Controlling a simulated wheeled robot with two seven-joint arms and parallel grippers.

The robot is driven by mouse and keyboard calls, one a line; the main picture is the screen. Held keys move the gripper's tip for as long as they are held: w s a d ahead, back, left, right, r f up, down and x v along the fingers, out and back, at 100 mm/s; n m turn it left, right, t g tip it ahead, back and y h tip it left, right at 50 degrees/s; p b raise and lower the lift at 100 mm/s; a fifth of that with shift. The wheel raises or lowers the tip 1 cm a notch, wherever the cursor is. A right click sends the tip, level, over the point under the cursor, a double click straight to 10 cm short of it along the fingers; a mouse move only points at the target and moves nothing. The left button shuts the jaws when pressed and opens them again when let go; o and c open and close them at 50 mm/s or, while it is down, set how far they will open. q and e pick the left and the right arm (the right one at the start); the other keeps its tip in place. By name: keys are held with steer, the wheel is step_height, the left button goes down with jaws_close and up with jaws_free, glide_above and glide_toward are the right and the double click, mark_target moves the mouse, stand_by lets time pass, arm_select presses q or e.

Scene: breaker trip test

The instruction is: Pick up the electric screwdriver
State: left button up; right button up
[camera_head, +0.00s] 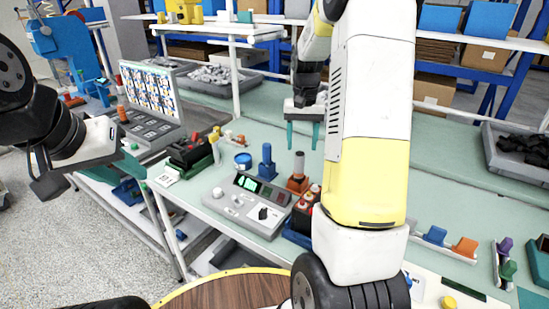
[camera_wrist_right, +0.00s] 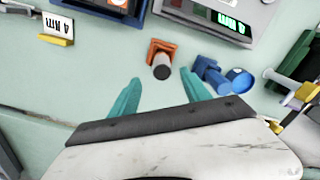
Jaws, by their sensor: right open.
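A dark grey cylinder (camera_head: 299,162) stands upright in an orange holder (camera_head: 297,185) on the bench; it looks like the electric screwdriver, but I cannot be sure. In the right wrist view, the cylinder (camera_wrist_right: 162,69) shows end-on in its orange holder (camera_wrist_right: 160,48). My right gripper (camera_head: 303,133) is open and empty above it, teal fingers pointing down. In the right wrist view, the cylinder lies just beyond the gap between the fingertips (camera_wrist_right: 160,84), apart from them. My left gripper (camera_head: 128,167) is at the left, off the bench edge, its fingers seen edge-on.
A grey control box (camera_head: 248,203) with a green display stands in front of the holder. A blue holder (camera_head: 267,162) is beside it. My right arm hides part of the bench. Clear bench lies behind.

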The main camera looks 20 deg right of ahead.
mark_target(299, 162)
steer(key=f, duration=0.7)
steer(key=shift+a+f, duration=0.25)
steer(key=shift+f, duration=0.15)
steer(key=shift+c, duration=0.5)
jaws_close()
steer(key=shift+r, duration=0.1)
